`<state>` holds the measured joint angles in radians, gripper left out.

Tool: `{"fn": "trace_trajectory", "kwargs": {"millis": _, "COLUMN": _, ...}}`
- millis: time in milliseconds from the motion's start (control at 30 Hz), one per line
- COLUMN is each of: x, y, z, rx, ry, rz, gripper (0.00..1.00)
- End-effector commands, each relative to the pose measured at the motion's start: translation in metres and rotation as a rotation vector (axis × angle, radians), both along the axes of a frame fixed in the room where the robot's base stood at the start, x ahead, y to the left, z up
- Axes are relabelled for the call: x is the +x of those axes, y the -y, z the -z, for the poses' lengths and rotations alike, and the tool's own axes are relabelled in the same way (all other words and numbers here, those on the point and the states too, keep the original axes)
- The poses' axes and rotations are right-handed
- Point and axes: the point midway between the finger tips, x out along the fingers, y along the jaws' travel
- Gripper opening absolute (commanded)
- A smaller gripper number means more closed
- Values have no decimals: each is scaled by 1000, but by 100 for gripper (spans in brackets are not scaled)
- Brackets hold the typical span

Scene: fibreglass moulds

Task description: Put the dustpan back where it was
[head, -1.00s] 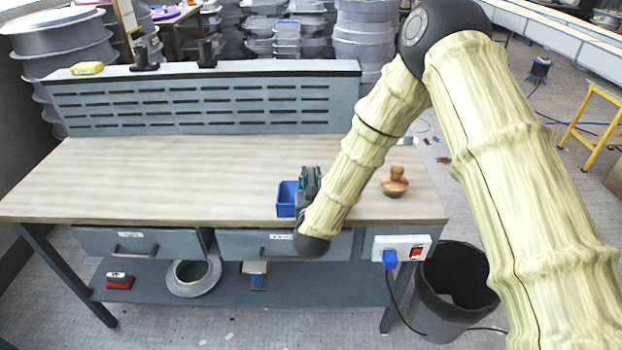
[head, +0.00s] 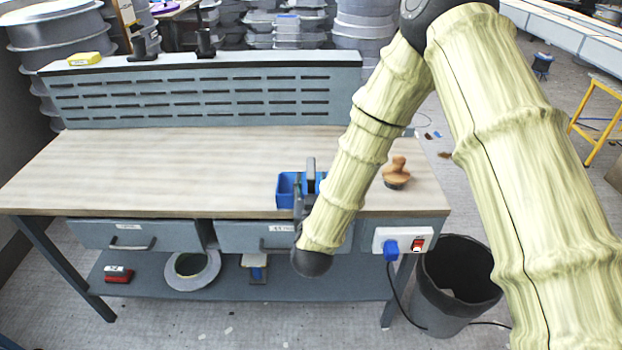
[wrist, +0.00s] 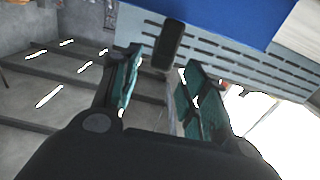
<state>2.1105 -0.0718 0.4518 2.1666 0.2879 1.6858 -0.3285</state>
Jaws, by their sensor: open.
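A blue object that looks like the dustpan (head: 287,190) rests on the workbench near its front edge, partly hidden behind my gripper. In the wrist view its blue surface (wrist: 215,14) fills the top, and a dark grey handle-like part (wrist: 168,46) stands out below it. My gripper (wrist: 160,88) is open, with teal pads on its fingers. The dark part shows beyond the gap between the fingertips, and nothing is clearly held. In the head view my gripper (head: 306,190) is right at the blue object; whether they touch cannot be told.
The workbench (head: 140,170) is clear on the left. A wooden-handled tool (head: 396,172) stands to the right. A slotted back panel (head: 200,95) rises behind. Drawers (head: 255,236) and a socket box (head: 402,240) sit under the front edge; a black bin (head: 455,290) stands below right.

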Motion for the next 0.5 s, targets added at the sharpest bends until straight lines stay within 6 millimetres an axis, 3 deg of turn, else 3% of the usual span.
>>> {"fn": "trace_trajectory", "kwargs": {"millis": 200, "x": -33, "y": -1, "z": 2, "rx": 1, "ry": 0, "rz": -1, "gripper": 44}}
{"fn": "trace_trajectory", "kwargs": {"millis": 500, "x": -48, "y": 0, "z": 0, "rx": 1, "ry": 0, "rz": 1, "gripper": 44}}
